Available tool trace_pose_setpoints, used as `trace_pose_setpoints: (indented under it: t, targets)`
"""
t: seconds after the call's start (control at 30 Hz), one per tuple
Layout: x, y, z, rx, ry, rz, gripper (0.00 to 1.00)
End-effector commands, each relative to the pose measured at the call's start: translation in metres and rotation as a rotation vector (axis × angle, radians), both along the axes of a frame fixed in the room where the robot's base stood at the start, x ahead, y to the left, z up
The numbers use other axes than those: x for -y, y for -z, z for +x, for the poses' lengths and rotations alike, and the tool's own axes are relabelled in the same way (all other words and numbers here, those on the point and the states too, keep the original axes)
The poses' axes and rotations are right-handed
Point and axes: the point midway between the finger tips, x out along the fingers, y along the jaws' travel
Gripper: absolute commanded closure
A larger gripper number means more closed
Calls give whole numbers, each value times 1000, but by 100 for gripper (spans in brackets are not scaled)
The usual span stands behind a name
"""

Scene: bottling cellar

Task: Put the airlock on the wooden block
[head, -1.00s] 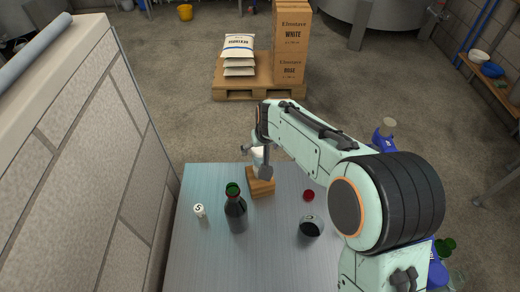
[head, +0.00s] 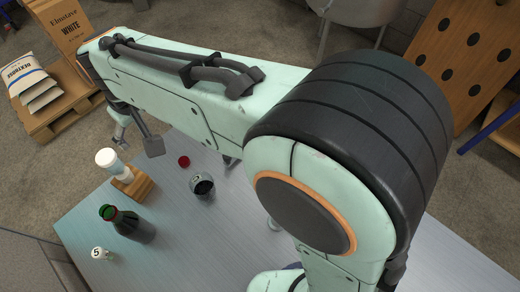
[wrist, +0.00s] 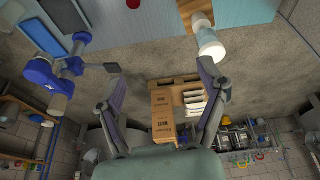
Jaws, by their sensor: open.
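The airlock, a clear tube with a white cap (head: 106,158), stands upright on the wooden block (head: 143,188) at the table's far left in the head view. In the wrist view the airlock (wrist: 211,51) shows at the top right, with part of the block (wrist: 200,19) behind it. My gripper (head: 137,139) is open and apart from the airlock, beyond the table's far edge in the head view. In the wrist view nothing is between the fingers of my gripper (wrist: 164,78). The airlock's foot is hard to see.
A dark bottle (head: 134,226) with a green neck stands near the block. A white numbered piece (head: 101,253), a dark-filled glass (head: 202,185) and a red cap (head: 184,161) are on the table (head: 190,245). A pallet with boxes (head: 66,27) stands on the floor beyond.

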Motion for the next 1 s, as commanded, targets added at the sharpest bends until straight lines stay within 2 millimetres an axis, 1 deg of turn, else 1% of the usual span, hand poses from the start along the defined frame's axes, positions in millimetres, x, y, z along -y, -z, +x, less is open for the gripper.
trace_pose_setpoints:
  t: [0.03, 0.07, 0.1, 0.13, 0.17, 0.2, 0.27, 0.3, 0.4, 0.5, 0.6, 1.0]
  targets:
    - [49, -8, 2, -13, 93, -30, 27]
    - [80, -10, -2, -30, 151, -49, 27]
    - [121, -12, -12, -58, 236, -72, 27]
    - [149, -12, -22, -83, 299, -86, 27]
    - [174, -11, -35, -109, 358, -95, 27]
    - [203, -8, -53, -145, 436, -103, 27]
    - [236, -3, -83, -197, 538, -106, 27]
    - [251, 2, -102, -231, 595, -102, 27]
    - [273, 13, -140, -295, 697, -89, 27]
    - [279, 19, -159, -329, 744, -78, 27]
    - [280, 21, -164, -339, 757, -75, 27]
    - [280, 21, -163, -337, 753, -76, 27]
